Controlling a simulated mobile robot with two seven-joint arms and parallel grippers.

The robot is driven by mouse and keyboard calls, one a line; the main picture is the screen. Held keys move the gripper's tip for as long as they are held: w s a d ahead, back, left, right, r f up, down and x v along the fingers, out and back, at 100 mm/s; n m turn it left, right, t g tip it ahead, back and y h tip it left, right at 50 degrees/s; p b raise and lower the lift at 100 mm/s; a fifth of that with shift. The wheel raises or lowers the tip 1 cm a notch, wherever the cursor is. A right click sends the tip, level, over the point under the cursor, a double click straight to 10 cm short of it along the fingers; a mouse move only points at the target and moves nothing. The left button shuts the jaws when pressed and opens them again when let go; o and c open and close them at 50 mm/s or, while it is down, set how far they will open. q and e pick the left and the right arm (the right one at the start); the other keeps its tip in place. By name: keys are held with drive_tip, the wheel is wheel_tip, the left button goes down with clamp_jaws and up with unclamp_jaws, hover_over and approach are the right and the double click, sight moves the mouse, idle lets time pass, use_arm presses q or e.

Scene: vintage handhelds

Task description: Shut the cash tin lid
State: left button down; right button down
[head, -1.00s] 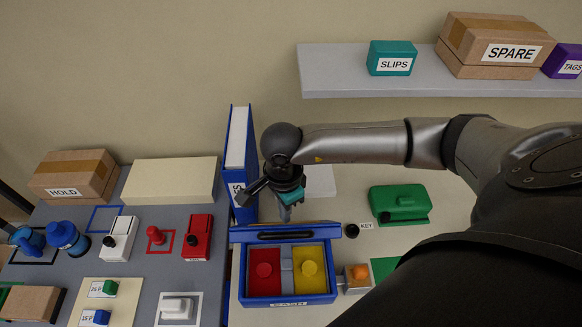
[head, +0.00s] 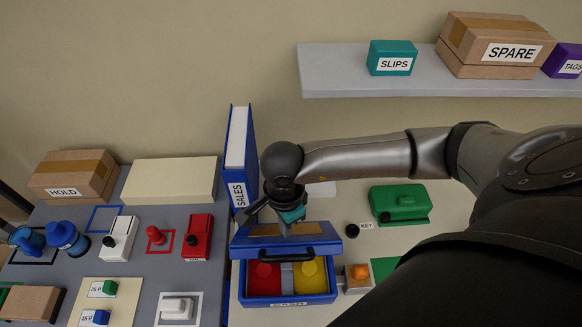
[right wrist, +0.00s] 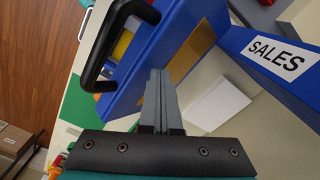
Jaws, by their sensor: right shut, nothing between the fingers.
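The blue cash tin (head: 258,301) stands on the right-hand table in the head view, with a red and a yellow piece inside. Its blue lid (head: 240,241) is partly open, tilted forward over the rear of the tin, and its black handle (head: 285,254) faces the front. My right gripper (head: 297,231) is shut and empty at the lid's rear side. In the right wrist view its closed fingers (right wrist: 158,95) lie close against the lid (right wrist: 172,40); I cannot tell if they touch. The lid's handle (right wrist: 97,60) shows at left there. My left gripper is not in view.
A blue SALES binder (head: 240,165) stands just behind and left of the tin. An orange button box (head: 357,278) sits close to the tin's right side. A green tin (head: 400,203) is farther right. A grey shelf (head: 335,82) hangs above.

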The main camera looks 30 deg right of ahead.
drive_tip(key=shift+s+a+f, duration=0.3)
drive_tip(key=shift+s+a, duration=0.05)
drive_tip(key=shift+s, duration=0.15)
drive_tip(key=shift+s+a+f, duration=0.25)
drive_tip(key=shift+s+a, duration=0.05)
drive_tip(key=shift+s, duration=0.2)
drive_tip(key=shift+f, duration=0.1)
drive_tip(key=shift+s+a+f+b, duration=0.3)
drive_tip(key=shift+s+f+b, duration=0.1)
drive_tip(key=shift+s, duration=0.1)
drive_tip(key=shift+s+a+f+b, duration=0.3)
drive_tip(key=shift+s+f+b, duration=0.05)
drive_tip(key=shift+s, duration=0.15)
drive_tip(key=shift+s+a+f+b, duration=0.3)
drive_tip(key=shift+s+f+b, duration=0.15)
drive_tip(key=shift+f, duration=0.1)
drive_tip(key=shift+s+a+f+b, duration=0.3)
drive_tip(key=shift+s+f, duration=0.1)
drive_tip(key=shift+f, duration=0.1)
drive_tip(key=shift+d, duration=0.1)
